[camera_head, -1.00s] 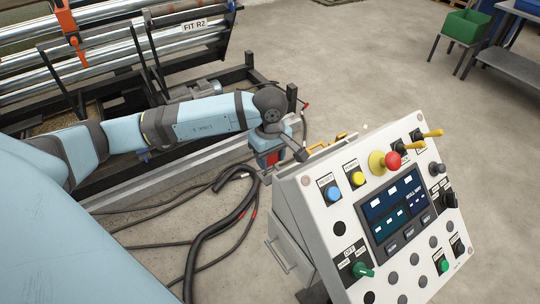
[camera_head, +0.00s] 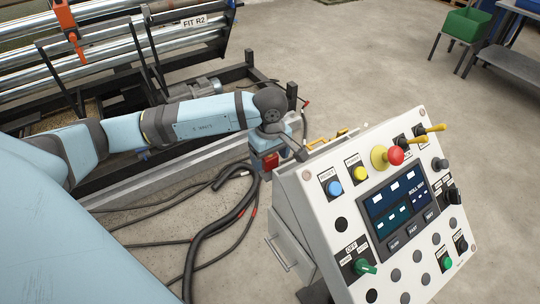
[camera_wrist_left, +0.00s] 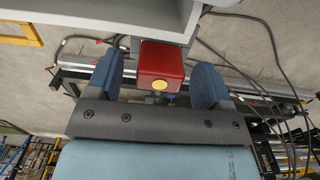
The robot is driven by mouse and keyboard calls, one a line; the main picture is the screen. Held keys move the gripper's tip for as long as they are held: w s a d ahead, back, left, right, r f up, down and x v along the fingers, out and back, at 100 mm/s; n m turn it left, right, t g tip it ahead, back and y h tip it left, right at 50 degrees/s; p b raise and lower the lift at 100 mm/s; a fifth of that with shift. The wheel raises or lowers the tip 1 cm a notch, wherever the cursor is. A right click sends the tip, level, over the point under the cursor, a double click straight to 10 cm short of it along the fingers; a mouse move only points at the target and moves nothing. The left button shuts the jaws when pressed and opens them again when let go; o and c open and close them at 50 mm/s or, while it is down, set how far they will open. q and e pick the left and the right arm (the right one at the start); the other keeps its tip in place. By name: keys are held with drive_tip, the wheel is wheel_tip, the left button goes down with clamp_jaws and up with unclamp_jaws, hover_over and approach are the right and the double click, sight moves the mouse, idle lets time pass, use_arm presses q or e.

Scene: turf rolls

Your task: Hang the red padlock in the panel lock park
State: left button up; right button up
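The red padlock (camera_wrist_left: 162,62) shows in the left wrist view as a red block with a pale yellow round spot. It sits just under a grey-white edge (camera_wrist_left: 120,14), apparently of the control panel. My left gripper (camera_wrist_left: 157,84) has its two blue fingers on either side of the padlock, with a narrow gap visible at each side. In the head view my left gripper (camera_head: 266,157) is low beside the panel's left edge, with a little red of the padlock (camera_head: 271,161) showing. The shackle and whatever holds it are hidden. My right gripper is not in view.
The control panel (camera_head: 318,231) stands close to the right of my left gripper, with buttons, a screen and protruding yellow levers. Black cables (camera_head: 212,225) lie on the floor below. A roller frame (camera_head: 110,48) stands behind my left arm.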

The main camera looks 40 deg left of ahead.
use_arm(q)
drive_tip(key=shift+f, duration=0.2)
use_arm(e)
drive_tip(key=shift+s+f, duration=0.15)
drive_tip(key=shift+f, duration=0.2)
use_arm(q)
drive_tip(key=shift+r, duration=0.55)
wheel_tip(320, 180, up, 13)
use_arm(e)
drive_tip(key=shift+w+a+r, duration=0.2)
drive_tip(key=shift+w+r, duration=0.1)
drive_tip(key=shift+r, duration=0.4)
